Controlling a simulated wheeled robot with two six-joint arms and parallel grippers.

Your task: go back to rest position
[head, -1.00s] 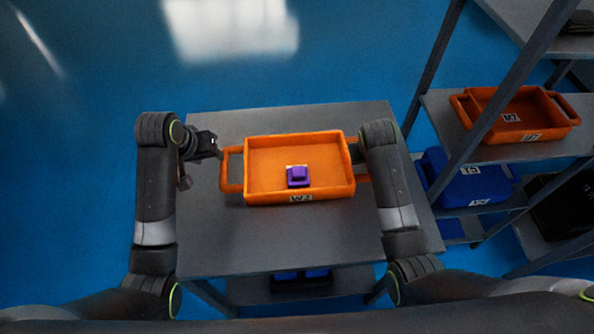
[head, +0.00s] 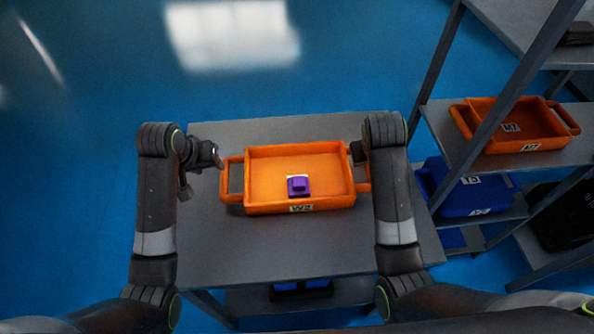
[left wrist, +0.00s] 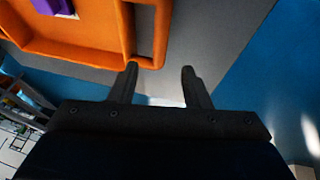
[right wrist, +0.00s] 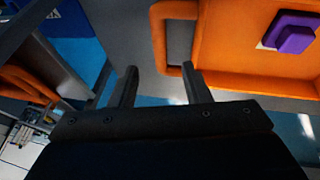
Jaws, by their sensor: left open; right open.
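An orange tray (head: 262,208) with a handle at each side stands on the grey table (head: 270,243). A purple block (head: 299,186) lies inside it. My left gripper (head: 218,157) is open and empty, just off the tray's left handle; in the left wrist view its fingers (left wrist: 158,78) stand apart near the tray's corner (left wrist: 146,62). My right gripper (head: 358,152) is by the right handle, partly hidden by my arm. In the right wrist view its fingers (right wrist: 160,80) are open, with nothing between them, beside the handle (right wrist: 160,45).
A grey shelf rack (head: 450,50) stands at the right, with another orange tray (head: 490,140) and a blue bin (head: 465,190). Blue floor lies open left of and behind the table. Blue items (head: 302,285) sit on the lower shelf.

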